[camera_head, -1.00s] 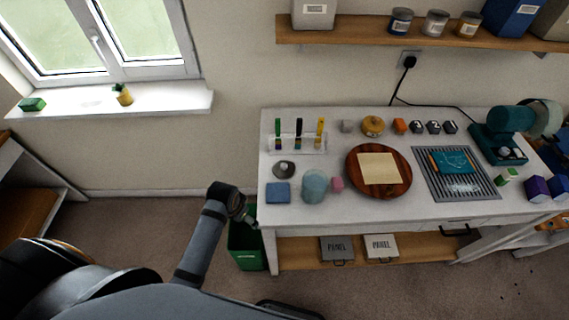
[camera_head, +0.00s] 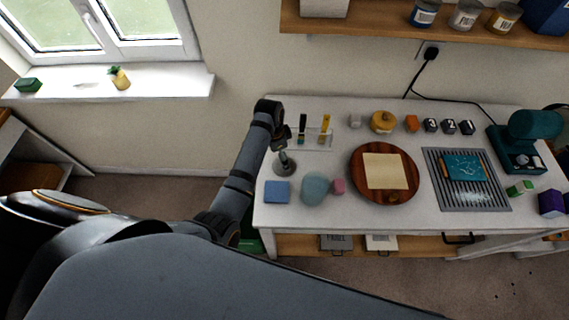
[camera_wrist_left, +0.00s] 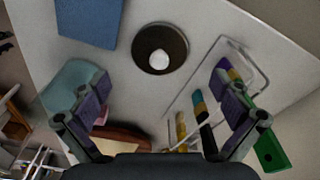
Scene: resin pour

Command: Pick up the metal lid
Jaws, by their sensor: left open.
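The metal lid (camera_head: 287,170), a small round grey disc, lies on the white table beside the blue square block. In the left wrist view the lid (camera_wrist_left: 147,60) is a dark disc with a pale round knob (camera_wrist_left: 159,60), lying beyond the fingertips. My left gripper (camera_head: 282,153) points down over the lid and partly hides it in the head view. Its two fingers (camera_wrist_left: 163,86) are spread wide with nothing between them. The lid looks apart from both fingers. My right gripper is in neither view.
A round wooden board (camera_head: 357,180) and a grey grille (camera_head: 485,205) lie further right.

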